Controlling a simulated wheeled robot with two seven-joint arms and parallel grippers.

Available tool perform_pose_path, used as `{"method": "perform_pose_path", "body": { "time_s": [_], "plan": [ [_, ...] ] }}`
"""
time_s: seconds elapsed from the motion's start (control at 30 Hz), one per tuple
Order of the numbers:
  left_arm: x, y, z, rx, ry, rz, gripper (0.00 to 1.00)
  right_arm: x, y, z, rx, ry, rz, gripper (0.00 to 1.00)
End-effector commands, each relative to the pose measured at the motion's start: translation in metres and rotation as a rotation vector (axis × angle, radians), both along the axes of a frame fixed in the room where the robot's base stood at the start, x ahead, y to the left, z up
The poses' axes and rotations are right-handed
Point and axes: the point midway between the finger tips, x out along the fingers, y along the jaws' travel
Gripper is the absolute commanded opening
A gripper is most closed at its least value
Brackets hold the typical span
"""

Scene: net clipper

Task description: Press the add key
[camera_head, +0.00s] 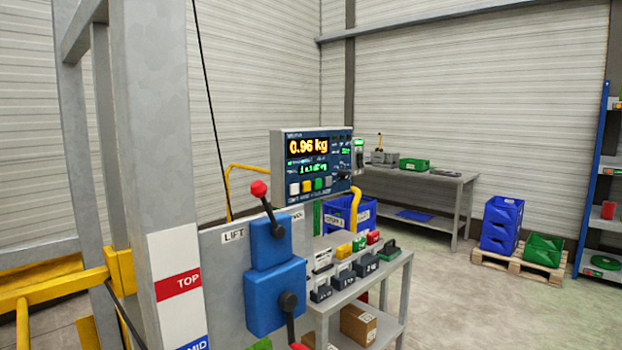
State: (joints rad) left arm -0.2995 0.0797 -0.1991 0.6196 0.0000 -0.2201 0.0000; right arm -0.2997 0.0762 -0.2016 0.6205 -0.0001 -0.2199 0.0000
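A dark blue scale panel (311,167) in a grey housing stands upright near the middle of the view. Its upper display (307,146) reads 0.96 kg in orange. A smaller green readout (314,168) below it is too small to read surely. A row of keys runs along the panel's lower edge: a white key (294,188), a yellow key (306,186), a green key (318,184) and a greyish key at the right. Their labels are too small to read, so I cannot tell which is the add key. Neither gripper is in view.
A blue lever box (275,297) with red-knobbed levers, beside a LIFT label, stands in front, below the panel. A grey post (160,150) rises at left. A small table (392,262) holds labelled blocks. A workbench (455,182) and pallet (515,268) stand behind, with open floor between.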

Motion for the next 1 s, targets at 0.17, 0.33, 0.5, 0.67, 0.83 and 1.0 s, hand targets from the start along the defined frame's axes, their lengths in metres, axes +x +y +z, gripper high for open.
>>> {"method": "perform_pose_path", "body": {
  "time_s": [0.17, 0.33, 0.5, 0.67, 0.83, 1.0],
  "plan": [
    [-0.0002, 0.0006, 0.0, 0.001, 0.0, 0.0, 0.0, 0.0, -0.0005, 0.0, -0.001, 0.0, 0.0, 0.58],
    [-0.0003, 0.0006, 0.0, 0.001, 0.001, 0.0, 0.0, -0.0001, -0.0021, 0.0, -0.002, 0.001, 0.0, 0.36],
    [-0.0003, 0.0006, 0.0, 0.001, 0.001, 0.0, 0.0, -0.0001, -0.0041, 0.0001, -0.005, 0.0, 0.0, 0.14],
    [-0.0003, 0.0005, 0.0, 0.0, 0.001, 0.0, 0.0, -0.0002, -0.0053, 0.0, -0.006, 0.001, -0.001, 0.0],
    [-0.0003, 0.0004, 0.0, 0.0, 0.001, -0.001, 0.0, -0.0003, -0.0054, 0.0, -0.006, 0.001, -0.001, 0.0],
    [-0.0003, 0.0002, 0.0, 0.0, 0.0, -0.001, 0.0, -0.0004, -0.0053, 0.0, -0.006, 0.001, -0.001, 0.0]
  ]
}}
